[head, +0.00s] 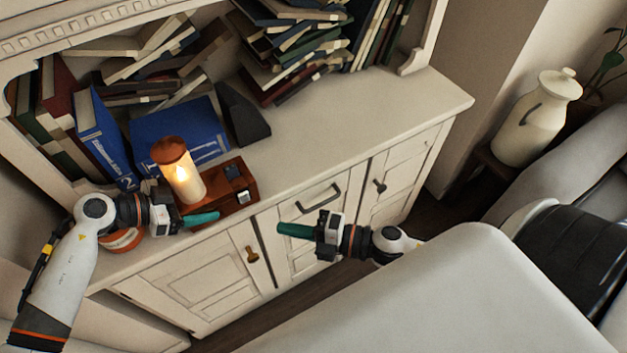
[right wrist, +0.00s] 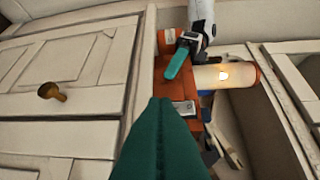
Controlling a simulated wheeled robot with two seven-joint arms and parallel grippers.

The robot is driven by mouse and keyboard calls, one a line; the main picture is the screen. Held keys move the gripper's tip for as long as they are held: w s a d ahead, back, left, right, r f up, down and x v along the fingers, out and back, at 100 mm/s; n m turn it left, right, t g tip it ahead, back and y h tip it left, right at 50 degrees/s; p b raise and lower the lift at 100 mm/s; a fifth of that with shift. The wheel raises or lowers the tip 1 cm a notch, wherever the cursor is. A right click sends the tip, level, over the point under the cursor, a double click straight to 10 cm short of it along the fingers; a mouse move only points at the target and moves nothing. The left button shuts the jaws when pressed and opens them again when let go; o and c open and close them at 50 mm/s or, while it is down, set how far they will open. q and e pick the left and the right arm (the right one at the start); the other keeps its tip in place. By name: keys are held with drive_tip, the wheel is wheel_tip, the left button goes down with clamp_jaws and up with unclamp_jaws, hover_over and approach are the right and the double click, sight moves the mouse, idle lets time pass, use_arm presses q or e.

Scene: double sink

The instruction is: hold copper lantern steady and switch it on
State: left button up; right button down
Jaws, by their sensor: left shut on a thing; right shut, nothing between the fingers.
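The copper lantern (head: 186,184) stands upright on the cabinet top, with a copper cap, a pale glowing cylinder showing a flame, and a reddish-brown base (head: 217,210). It also shows sideways in the right wrist view (right wrist: 225,76). A small dark and silver block (head: 233,171), perhaps the switch, sits on the base. My left gripper (head: 203,218) is shut at the base's front left; its fingers hide the exact contact. My right gripper (head: 292,231) is shut and empty, in front of the cabinet and apart from the lantern. Its teal fingers (right wrist: 157,135) fill the lower middle of its wrist view.
Blue books (head: 178,133) and a dark wedge-shaped object (head: 242,115) are behind the lantern. An orange round container (head: 121,240) is beside my left wrist. The cabinet top (head: 350,125) is clear to the right. A pale couch (head: 440,300) fills the foreground.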

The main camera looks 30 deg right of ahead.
drive_tip(key=v, duration=0.5)
drive_tip(key=shift+f, duration=0.4)
use_arm(q)
drive_tip(key=o, duration=0.8)
drive_tip(key=shift+o, duration=0.2)
